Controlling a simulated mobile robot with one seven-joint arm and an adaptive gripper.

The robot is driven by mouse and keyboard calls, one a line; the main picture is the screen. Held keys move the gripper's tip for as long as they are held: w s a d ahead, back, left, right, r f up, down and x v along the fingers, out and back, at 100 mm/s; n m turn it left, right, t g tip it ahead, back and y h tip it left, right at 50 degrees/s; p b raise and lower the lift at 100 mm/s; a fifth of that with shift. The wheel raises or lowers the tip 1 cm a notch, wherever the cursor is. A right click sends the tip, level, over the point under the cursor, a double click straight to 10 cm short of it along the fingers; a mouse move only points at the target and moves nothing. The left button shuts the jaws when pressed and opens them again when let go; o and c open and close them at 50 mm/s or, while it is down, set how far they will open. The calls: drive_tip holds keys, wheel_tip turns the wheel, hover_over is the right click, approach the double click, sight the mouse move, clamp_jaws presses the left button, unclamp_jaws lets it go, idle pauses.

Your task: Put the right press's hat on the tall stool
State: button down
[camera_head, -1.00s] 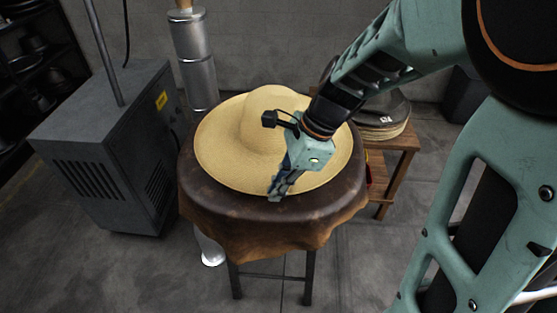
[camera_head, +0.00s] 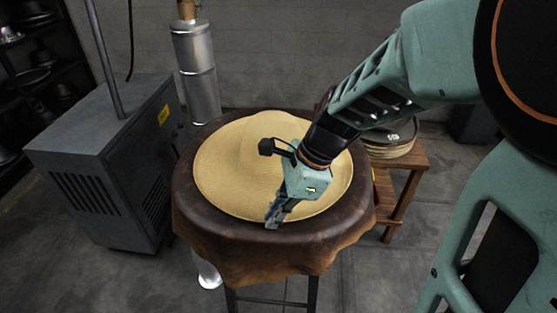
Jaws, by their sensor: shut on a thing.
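A straw-coloured wide-brimmed hat (camera_head: 235,165) lies on the round top of a tall stool (camera_head: 190,205) covered in brown leather. The brim lies within the edge of the stool top. My gripper (camera_head: 273,215) points down at the near right part of the brim and is shut on the brim's near edge. The wrist and fingers hide part of the brim and the right side of the crown. The right press cannot be made out in this view.
A grey metal cabinet (camera_head: 105,165) with a pole stands at the left. A silver cylinder (camera_head: 194,70) rises behind the stool. A wooden side table (camera_head: 410,170) holding a stack of hats (camera_head: 393,148) is at the right. Dark shelves (camera_head: 35,75) stand at the far left.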

drive_tip(key=c, duration=2.1)
unclamp_jaws()
drive_tip(key=shift+f, duration=0.15)
drive_tip(key=shift+p+v, duration=0.8)
drive_tip(key=shift+v, duration=0.15)
drive_tip(key=shift+p+v, duration=4.4)
drive_tip(key=shift+v, duration=0.8)
